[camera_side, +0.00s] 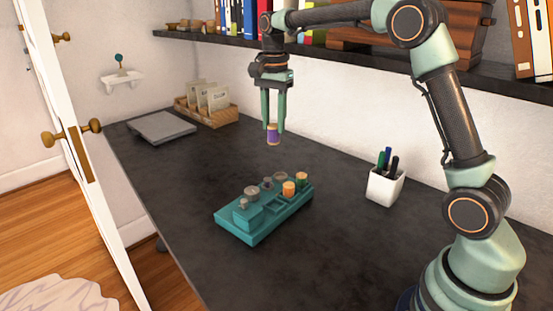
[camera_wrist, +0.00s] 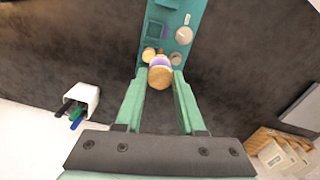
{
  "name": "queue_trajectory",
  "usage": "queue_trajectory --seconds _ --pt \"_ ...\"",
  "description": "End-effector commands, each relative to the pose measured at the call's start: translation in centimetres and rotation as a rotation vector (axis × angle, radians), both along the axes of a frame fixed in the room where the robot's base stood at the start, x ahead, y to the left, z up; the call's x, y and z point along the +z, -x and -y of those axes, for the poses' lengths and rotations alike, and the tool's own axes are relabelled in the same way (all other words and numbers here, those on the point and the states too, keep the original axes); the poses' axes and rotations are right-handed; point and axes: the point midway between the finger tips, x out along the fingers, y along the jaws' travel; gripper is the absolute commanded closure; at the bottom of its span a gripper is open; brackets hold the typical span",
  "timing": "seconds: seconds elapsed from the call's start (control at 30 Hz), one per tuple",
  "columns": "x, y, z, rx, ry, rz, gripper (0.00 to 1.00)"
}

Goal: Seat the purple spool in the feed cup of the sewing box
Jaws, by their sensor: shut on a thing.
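My gripper (camera_side: 273,128) is shut on the purple spool (camera_side: 273,136) and holds it upright in the air, well above the desk. In the wrist view the purple spool (camera_wrist: 160,75) sits between the two fingertips (camera_wrist: 159,78), with its tan end facing the camera. The teal sewing box (camera_side: 252,232) lies on the desk below and in front of the spool. The sewing box (camera_wrist: 186,10) also shows beyond the fingertips in the wrist view. I cannot tell which part is the feed cup.
A white pen cup (camera_side: 385,186) stands right of the box. A wooden tray with packets (camera_side: 207,102) and a grey flat slab (camera_side: 162,127) lie at the far left. A loaded shelf (camera_side: 355,56) runs along the wall behind. The desk around the box is clear.

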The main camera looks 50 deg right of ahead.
Motion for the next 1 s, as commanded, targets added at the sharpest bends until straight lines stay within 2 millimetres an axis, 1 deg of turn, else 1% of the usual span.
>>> queue_trajectory --seconds 0.03,0.2,0.4,0.5,0.67,0.87,1.0 --pt "-1.1 -0.9 1.0 -0.003 -0.001 -0.005 1.00" --pt "-4.5 -3.6 4.3 -0.004 -0.001 -0.004 1.00" --pt "-8.1 -5.5 7.6 -0.003 -0.001 -0.002 1.00" --pt "-9.2 -5.9 8.6 -0.001 0.000 -0.001 1.00" --pt "-10.5 -6.2 9.3 0.000 -0.001 -0.001 1.00" --pt "-12.9 -6.2 9.3 0.000 -0.001 -0.002 1.00" --pt "-15.0 -6.1 9.3 0.000 -0.001 -0.003 1.00"
